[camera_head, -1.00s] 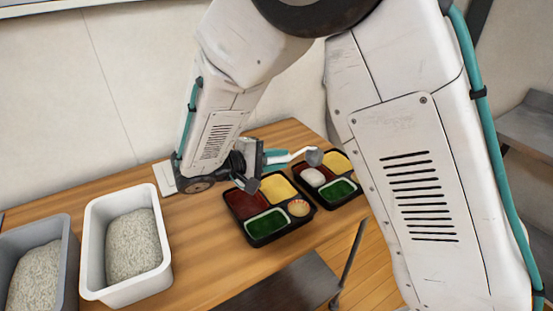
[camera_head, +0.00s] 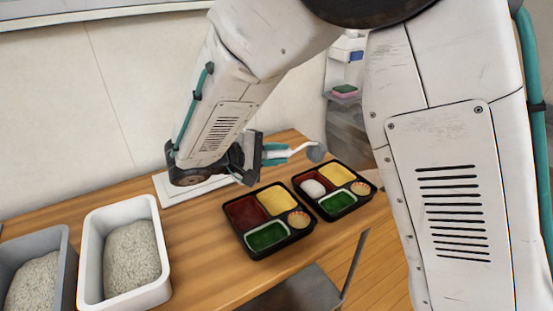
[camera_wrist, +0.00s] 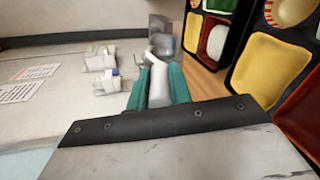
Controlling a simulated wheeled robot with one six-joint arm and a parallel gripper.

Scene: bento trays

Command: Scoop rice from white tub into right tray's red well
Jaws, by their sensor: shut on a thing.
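My gripper (camera_head: 277,154) is shut on the scoop's white handle (camera_head: 299,149); the teal fingers and handle (camera_wrist: 158,86) also show in the wrist view. The grey scoop bowl (camera_head: 316,152) appears above the back edge of the right tray (camera_head: 371,190). I cannot tell whether rice is in the bowl. A white mound of rice (camera_head: 313,188) sits in the right tray's red well (camera_head: 302,180); the mound also shows in the wrist view (camera_wrist: 217,42). The white tub (camera_head: 90,262) holds rice (camera_head: 132,256) at the left of the table.
A left tray (camera_head: 249,253) stands beside the right one, its red well (camera_head: 244,212) without rice. A grey tub (camera_head: 66,268) of rice is at the far left. Bare wood (camera_head: 205,250) lies between tub and trays.

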